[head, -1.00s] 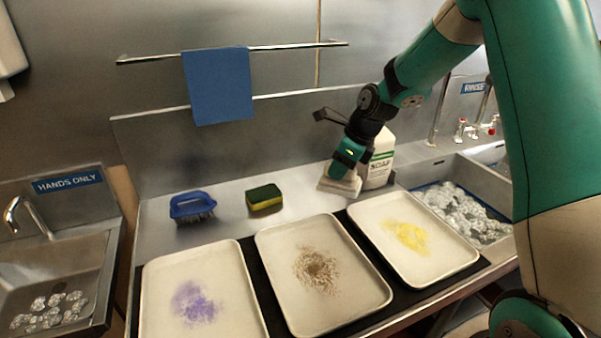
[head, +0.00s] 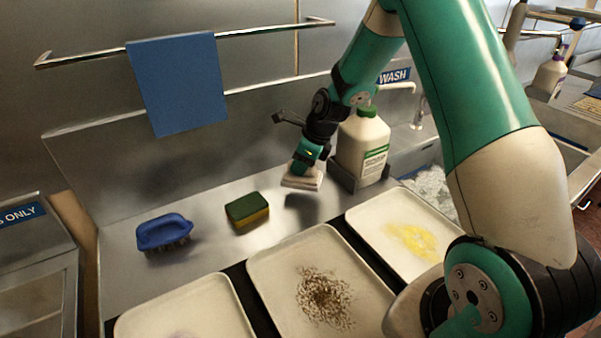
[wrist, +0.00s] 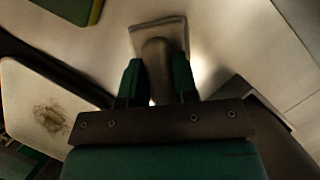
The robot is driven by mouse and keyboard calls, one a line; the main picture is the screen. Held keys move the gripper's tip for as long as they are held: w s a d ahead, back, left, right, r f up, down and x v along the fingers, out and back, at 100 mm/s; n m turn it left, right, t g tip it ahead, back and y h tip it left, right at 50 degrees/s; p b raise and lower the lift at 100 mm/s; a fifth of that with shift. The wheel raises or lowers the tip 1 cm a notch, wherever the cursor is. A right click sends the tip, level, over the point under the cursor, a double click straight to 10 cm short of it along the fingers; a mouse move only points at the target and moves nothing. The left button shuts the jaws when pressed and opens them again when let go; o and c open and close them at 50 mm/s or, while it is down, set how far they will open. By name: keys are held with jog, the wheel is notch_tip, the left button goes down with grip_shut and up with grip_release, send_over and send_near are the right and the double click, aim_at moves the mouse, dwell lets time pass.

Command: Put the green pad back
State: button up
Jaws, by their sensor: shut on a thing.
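A green and yellow pad (head: 247,210) lies flat on the steel counter behind the trays, right of the blue brush. Its green corner also shows at the top left of the wrist view (wrist: 75,8). My gripper (head: 306,168) is right of this pad and left of the soap jug. It is shut on a pale, flat-headed tool (head: 301,183). In the wrist view, the tool's grey handle (wrist: 158,70) is between the fingers and its flat head is beyond them. The tool is above the counter, with a dark shadow below it. The pad is not touched by my gripper.
A blue brush (head: 164,232) lies left of the pad. A white soap jug (head: 362,150) stands right of my gripper. Trays with brown crumbs (head: 278,262) and yellow powder (head: 375,212) lie in front. A blue cloth (head: 178,85) hangs on the rail.

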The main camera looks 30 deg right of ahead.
jog(key=shift+f, duration=1.65)
jog(key=shift+f, duration=0.15)
jog(key=o, duration=0.8)
jog(key=shift+o, duration=0.2)
